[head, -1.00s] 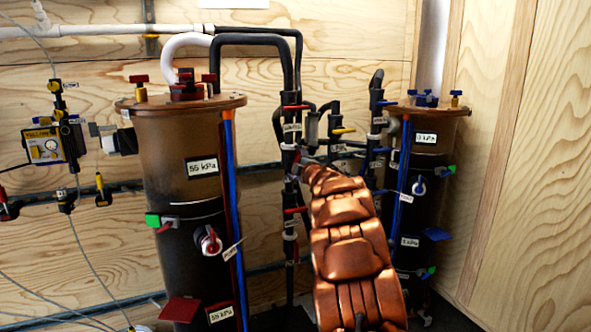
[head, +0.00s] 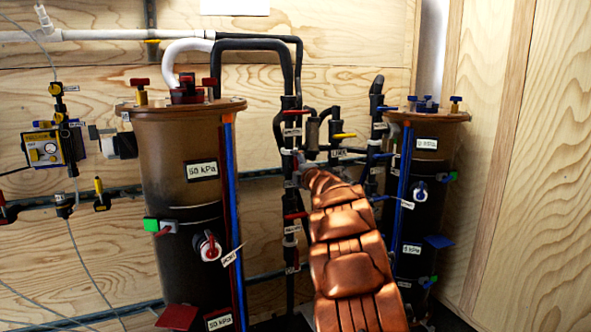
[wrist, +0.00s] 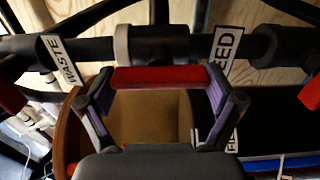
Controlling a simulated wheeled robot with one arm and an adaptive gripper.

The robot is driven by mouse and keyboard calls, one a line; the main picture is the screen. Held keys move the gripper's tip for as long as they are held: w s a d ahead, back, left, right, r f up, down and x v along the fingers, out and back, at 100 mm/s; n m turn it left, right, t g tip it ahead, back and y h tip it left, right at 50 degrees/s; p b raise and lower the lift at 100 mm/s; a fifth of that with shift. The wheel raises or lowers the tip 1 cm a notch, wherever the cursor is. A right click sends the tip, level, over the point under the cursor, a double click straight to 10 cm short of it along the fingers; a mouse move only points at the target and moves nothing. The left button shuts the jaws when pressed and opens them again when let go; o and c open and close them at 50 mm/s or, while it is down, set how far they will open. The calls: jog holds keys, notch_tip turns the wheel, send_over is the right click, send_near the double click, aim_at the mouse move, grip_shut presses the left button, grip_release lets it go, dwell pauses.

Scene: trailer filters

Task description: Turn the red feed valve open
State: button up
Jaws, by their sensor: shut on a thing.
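In the wrist view a red valve handle (wrist: 165,78) lies across between the two fingers of my gripper (wrist: 163,92). My gripper is shut on this handle, with a finger at each end. The handle lies along the dark pipe (wrist: 185,47) behind it. A white FEED label (wrist: 226,55) is to its right and a WASTE label (wrist: 60,60) to its left. In the head view my copper arm reaches to the pipe column (head: 290,185), and the held handle is mostly hidden there.
A large brown tank (head: 178,165) stands left of the column and another tank (head: 428,150) right of it. More red handles sit above (head: 297,111) and below (head: 293,216) my gripper on the column. A yellow handle (head: 344,135) is close on the right.

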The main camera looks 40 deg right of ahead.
jog(key=o, duration=0.8)
jog(key=shift+s, duration=0.1)
jog(key=shift+v, duration=5.95)
jog(key=shift+a, duration=0.1)
